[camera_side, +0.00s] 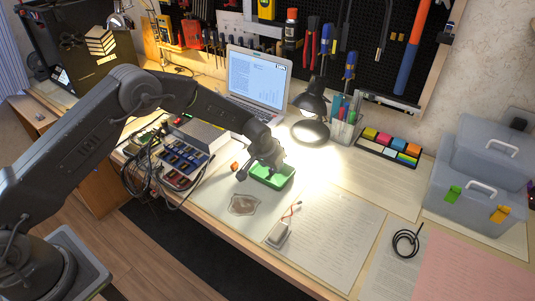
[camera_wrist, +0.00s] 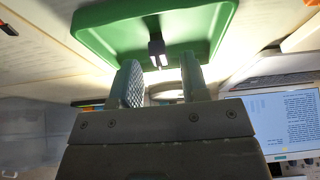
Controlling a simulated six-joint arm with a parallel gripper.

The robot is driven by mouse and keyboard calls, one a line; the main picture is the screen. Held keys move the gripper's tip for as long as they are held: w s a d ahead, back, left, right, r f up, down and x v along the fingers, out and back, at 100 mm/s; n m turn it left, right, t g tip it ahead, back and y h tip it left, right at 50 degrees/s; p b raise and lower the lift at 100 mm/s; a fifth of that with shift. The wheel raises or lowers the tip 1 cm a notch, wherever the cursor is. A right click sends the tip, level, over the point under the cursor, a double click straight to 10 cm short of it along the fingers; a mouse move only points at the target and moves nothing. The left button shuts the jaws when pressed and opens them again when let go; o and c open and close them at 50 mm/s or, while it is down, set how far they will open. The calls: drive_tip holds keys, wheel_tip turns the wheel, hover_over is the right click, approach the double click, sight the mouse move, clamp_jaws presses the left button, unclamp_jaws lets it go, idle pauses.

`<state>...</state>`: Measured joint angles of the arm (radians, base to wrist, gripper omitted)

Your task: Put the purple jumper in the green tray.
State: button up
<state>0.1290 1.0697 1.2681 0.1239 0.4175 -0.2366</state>
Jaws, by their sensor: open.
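The green tray (camera_side: 280,179) lies on the bench under my gripper (camera_side: 266,168) in the side view. In the wrist view the green tray (camera_wrist: 110,30) fills the top, just beyond the fingertips. My gripper (camera_wrist: 161,70) is open, its two fingers apart. A small dark piece with pale ends, probably the purple jumper (camera_wrist: 156,48), shows against the tray floor, in line with the gap between the fingers. Its purple colour is hard to make out. I cannot tell whether it touches the tray. In the side view my gripper hides it.
A laptop (camera_side: 258,82), a black lamp (camera_side: 311,105) and a pen holder (camera_side: 344,125) stand behind the tray. A clear bag (camera_side: 243,204) and a battery pack (camera_side: 278,235) lie in front. Blue modules (camera_side: 183,160) with wires are left. Paper sheets (camera_side: 325,235) lie flat at right.

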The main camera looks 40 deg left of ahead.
drive_tip(key=v, duration=1)
drive_tip(key=shift+s+r, duration=0.25)
drive_tip(key=shift+r, duration=0.1)
drive_tip(key=s+a+r, duration=0.2)
drive_tip(key=s+r, duration=0.6)
drive_tip(key=r, duration=0.1)
drive_tip(key=s+a+r, duration=0.3)
drive_tip(key=s+r, duration=0.4)
drive_tip(key=r, duration=0.3)
drive_tip(key=s+a+r+t, duration=0.1)
drive_tip(key=s, duration=1.9)
drive_tip(key=shift+a+r, duration=0.4)
